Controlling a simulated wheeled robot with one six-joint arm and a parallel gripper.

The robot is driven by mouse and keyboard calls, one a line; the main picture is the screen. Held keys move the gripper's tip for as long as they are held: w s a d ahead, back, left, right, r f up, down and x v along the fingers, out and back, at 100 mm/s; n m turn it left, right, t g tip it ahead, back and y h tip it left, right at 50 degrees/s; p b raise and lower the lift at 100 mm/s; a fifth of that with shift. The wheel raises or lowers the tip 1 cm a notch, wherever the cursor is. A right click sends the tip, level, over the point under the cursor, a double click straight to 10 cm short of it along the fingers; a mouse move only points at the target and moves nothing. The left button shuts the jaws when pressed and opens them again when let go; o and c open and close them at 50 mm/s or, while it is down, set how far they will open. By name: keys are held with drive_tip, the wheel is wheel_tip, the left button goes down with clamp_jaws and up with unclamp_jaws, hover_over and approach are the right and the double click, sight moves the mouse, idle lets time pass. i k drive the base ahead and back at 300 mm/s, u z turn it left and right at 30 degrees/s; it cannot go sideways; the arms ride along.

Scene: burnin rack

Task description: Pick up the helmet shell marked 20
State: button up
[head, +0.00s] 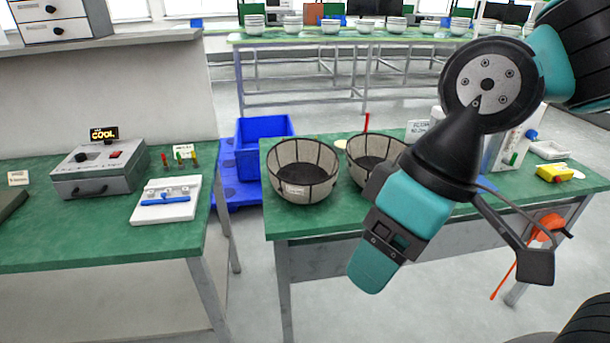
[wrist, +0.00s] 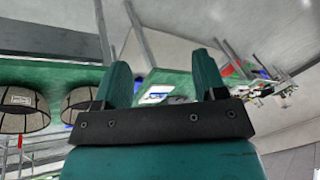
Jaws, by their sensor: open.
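Two round, open-topped bowl-like shells with pale mesh sides and dark ribs stand on the green table. The left shell (head: 303,172) has a small label on its front that I cannot read. The right shell (head: 367,152) is partly hidden behind my arm. I cannot tell which is marked 20. My gripper (head: 372,268) hangs in front of the table, to the right of the left shell. Its teal fingers (wrist: 163,82) are apart with nothing between them.
A blue crate (head: 263,133) stands between the two tables. The left table holds a grey control box (head: 98,170) and a white fixture (head: 166,200). A yellow object (head: 555,173) lies at the right. A far table (head: 350,38) carries several bowl stacks.

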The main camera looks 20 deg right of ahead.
sight(302, 170)
drive_tip(key=u, duration=1.15)
drive_tip(key=i, duration=1.4)
drive_tip(key=z, duration=2.05)
